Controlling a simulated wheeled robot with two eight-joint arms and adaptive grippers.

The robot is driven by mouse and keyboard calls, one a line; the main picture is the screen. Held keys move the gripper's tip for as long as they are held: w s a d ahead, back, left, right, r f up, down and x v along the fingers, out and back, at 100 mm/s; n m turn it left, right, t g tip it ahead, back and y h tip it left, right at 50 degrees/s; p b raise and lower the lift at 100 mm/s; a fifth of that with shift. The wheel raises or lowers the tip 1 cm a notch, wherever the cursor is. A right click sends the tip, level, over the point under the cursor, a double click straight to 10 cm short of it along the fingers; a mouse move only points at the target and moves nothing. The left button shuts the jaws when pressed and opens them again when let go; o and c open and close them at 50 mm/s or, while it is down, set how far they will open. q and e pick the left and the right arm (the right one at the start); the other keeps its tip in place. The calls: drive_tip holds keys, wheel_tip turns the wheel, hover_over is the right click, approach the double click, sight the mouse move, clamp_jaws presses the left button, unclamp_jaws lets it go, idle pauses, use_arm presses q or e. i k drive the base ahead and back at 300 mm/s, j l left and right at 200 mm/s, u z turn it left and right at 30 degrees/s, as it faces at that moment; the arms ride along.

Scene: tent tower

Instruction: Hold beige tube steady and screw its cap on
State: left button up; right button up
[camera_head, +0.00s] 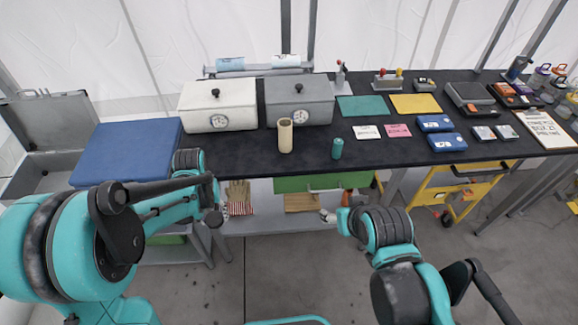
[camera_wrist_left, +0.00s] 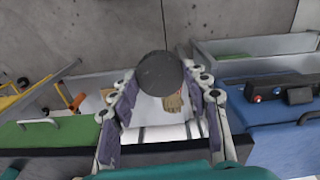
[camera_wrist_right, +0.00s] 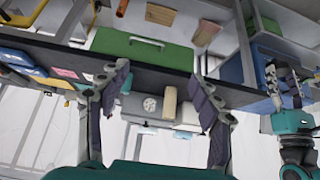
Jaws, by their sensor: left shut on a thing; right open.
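The beige tube (camera_head: 285,135) stands upright on the black table in front of the grey box, touched by neither gripper. It also shows in the right wrist view (camera_wrist_right: 169,103), between and beyond the open fingers. My left gripper (camera_head: 222,210) is in front of the table's edge, left of the tube. In the left wrist view it is shut on a dark round piece (camera_wrist_left: 160,73) that looks like the cap. My right gripper (camera_wrist_right: 160,82) is open and empty. In the head view (camera_head: 328,214) it is below the table's front edge, right of the tube.
A teal cylinder (camera_head: 337,148) stands right of the tube near the front edge. A white box (camera_head: 218,106) and a grey box (camera_head: 299,102) stand behind. A blue case (camera_head: 126,151) is at the left. The black tabletop (camera_head: 245,153) is clear left of the tube.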

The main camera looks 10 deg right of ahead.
sight(284, 125)
drive_tip(key=i+j, duration=0.1)
drive_tip(key=j, duration=0.5)
drive_tip(key=i+j, duration=0.1)
drive_tip(key=j, duration=0.5)
drive_tip(key=i+j, duration=0.1)
drive_tip(key=j, duration=0.45)
drive_tip(key=z, duration=1.25)
